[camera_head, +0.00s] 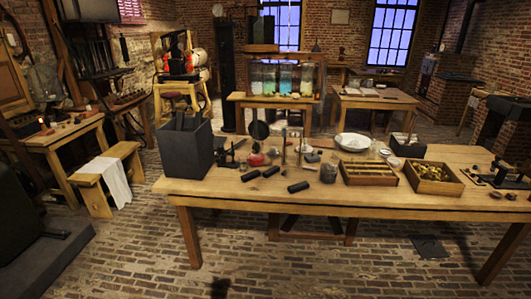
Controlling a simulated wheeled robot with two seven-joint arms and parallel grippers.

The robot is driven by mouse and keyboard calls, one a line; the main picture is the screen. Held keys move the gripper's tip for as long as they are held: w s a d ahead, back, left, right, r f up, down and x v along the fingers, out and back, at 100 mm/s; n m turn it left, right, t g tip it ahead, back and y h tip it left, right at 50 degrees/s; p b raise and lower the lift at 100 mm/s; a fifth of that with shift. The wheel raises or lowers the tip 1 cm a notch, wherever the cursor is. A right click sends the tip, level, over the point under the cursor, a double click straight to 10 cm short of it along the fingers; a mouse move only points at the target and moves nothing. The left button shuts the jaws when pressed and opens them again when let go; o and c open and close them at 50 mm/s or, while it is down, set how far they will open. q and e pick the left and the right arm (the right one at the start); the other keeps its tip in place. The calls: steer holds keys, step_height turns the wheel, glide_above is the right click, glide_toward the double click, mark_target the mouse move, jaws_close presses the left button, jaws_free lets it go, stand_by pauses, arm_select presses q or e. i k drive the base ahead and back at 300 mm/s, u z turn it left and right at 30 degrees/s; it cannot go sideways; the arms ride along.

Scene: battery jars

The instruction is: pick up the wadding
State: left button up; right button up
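I cannot pick out the wadding with certainty. A white, rounded thing (353,141), a dish or a pale soft mass, sits at the back middle of the long wooden table (230,190). It is too small to tell which. A shallow wooden box (432,177) of yellow-brown lumps stands to its right on the same table. Neither of my grippers can be made out in the head view.
A tall dark box (185,146) stands at the table's left end. Several black cylinders and a compartmented wooden tray (368,172) lie near the front edge. A bench (100,185) with a white cloth (113,182) stands left. Brick floor in front is mostly clear.

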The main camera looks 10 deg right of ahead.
mark_target(273, 150)
steer(key=u, duration=0.4)
steer(key=i, duration=2.25)
steer(key=z, duration=1.45)
steer(key=i, duration=0.75)
steer(key=z, duration=0.75)
